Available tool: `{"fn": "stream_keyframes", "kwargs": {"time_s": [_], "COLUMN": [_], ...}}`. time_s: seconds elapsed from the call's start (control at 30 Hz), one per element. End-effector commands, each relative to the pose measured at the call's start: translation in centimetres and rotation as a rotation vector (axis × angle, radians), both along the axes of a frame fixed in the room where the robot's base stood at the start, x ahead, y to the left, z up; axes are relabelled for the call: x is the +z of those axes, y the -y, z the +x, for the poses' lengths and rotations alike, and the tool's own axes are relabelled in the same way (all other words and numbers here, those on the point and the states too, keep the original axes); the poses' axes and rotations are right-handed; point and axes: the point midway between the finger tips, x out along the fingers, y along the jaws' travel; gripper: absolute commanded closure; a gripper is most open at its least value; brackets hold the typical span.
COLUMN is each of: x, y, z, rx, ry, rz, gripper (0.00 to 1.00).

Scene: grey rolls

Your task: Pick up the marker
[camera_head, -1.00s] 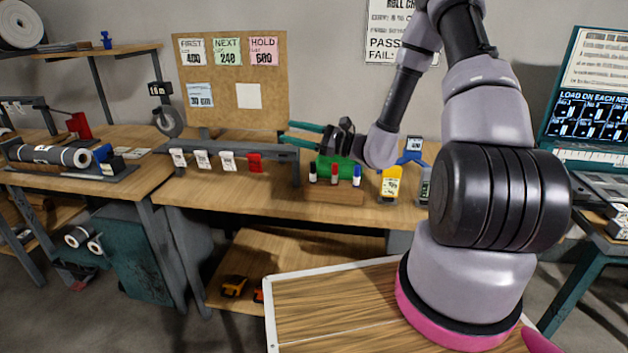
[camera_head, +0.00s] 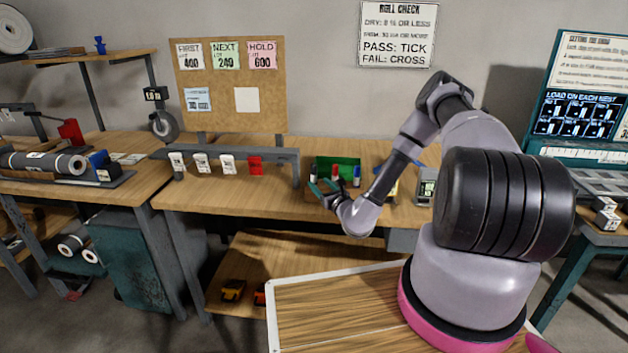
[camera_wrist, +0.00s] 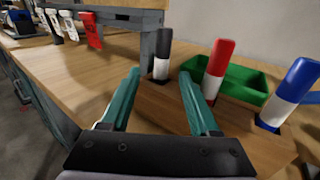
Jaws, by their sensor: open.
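Three markers stand upright in a wooden block (camera_wrist: 160,102) on the bench. The black-capped marker (camera_wrist: 162,55) is at the left, the red-capped marker (camera_wrist: 217,70) in the middle and the blue-capped marker (camera_wrist: 290,95) at the right. In the head view, the red-capped one (camera_head: 335,172) and the blue-capped one (camera_head: 357,174) show above my wrist. My gripper (camera_wrist: 159,74) is open and empty, its teal fingers pointing at the block. The black-capped marker appears in the gap, just beyond the fingertips. Whether the fingertips reach beside it is unclear. My gripper (camera_head: 321,186) partly hides the block in the head view.
A green tray (camera_wrist: 245,82) lies close behind the markers. A grey rail (camera_head: 230,154) with white tags and a red tag (camera_head: 254,165) stands to the left, its post near the black-capped marker. A wall stands behind. The bench front left of the block is clear.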

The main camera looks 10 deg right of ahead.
Motion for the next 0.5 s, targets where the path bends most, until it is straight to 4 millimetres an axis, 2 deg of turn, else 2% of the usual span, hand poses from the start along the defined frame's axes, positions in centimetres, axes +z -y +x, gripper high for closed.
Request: {"fn": "stream_keyframes", "kwargs": {"time_s": [0.17, 0.4, 0.5], "x": [0.1, 0.3, 0.2], "y": [-0.3, -1.1, -1.3], "z": [1.4, 4.8, 5.4], "rx": [0.0, 0.001, 0.001], "ry": [0.002, 0.002, 0.0], "rz": [0.001, 0.001, 0.001], "gripper": [0.38, 0.38, 0.38]}}
